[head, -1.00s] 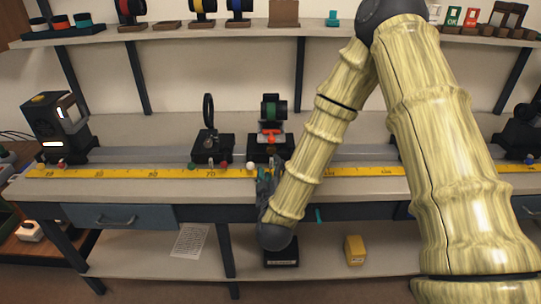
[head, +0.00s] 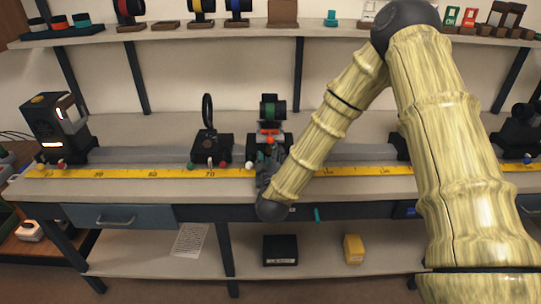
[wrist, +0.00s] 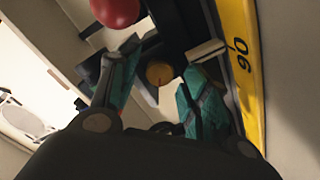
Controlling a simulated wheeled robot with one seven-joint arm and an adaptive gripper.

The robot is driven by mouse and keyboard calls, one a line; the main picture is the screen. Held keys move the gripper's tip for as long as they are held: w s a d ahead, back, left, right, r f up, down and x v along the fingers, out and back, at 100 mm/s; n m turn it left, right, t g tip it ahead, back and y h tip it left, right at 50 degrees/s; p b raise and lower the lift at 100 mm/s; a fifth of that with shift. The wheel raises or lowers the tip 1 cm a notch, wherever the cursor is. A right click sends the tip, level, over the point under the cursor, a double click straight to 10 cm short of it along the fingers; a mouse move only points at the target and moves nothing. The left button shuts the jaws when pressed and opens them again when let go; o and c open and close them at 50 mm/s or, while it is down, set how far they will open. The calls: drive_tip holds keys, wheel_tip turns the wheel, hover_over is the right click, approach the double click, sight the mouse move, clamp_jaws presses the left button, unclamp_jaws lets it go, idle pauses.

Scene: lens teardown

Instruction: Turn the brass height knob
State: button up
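The brass knob (wrist: 159,73) shows in the wrist view as a small round disc on a dark mount, between the two teal-padded fingers of my gripper (wrist: 158,68). The fingers are apart, one on each side of the knob, and I see a gap to each; whether the tips reach its depth is unclear. In the head view my gripper (head: 266,172) is at the front of the carriage (head: 279,142) with the green-ringed holder (head: 270,109). The knob is hidden there behind my gripper and arm.
A yellow scale (head: 130,173) runs along the bench front, close beside one finger in the wrist view. A red ball (wrist: 115,12) is near the knob. Another carriage with an upright ring (head: 208,112) stands to the left. A black box (head: 280,249) lies on the lower shelf.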

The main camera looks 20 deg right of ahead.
drive_tip(key=c, duration=0.8)
drive_tip(key=shift+m, duration=0.3)
drive_tip(key=m+b, duration=0.1)
drive_tip(key=m, duration=0.2)
drive_tip(key=shift+f, duration=0.1)
drive_tip(key=shift+m+b, duration=0.65)
drive_tip(key=shift+m, duration=1.45)
drive_tip(key=o, duration=1)
